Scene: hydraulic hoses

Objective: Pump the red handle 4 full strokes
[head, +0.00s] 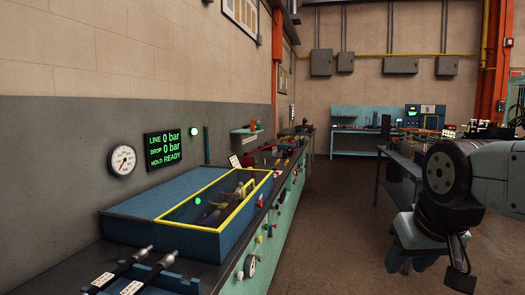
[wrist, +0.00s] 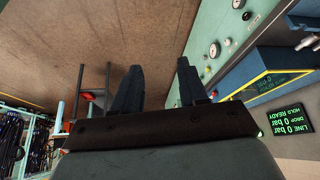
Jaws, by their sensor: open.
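I cannot make out the red handle for certain in either view. Small red parts (head: 262,148) show far along the bench in the head view, too small to name. A wall display (head: 164,149) reads LINE 0 bar, DROP 0 bar, HOLD READY; it shows upside down in the wrist view (wrist: 293,118). My gripper (wrist: 160,80) is open, its two dark fingers apart with nothing between them. In the head view my arm is at the right, over the floor and away from the bench.
A long bench (head: 278,215) with green front runs along the left wall. It carries a blue box with a yellow-edged window (head: 165,215) and two hoses with black grips (head: 122,266) in front. A round gauge (head: 122,159) is on the wall. The middle floor (head: 325,220) is clear.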

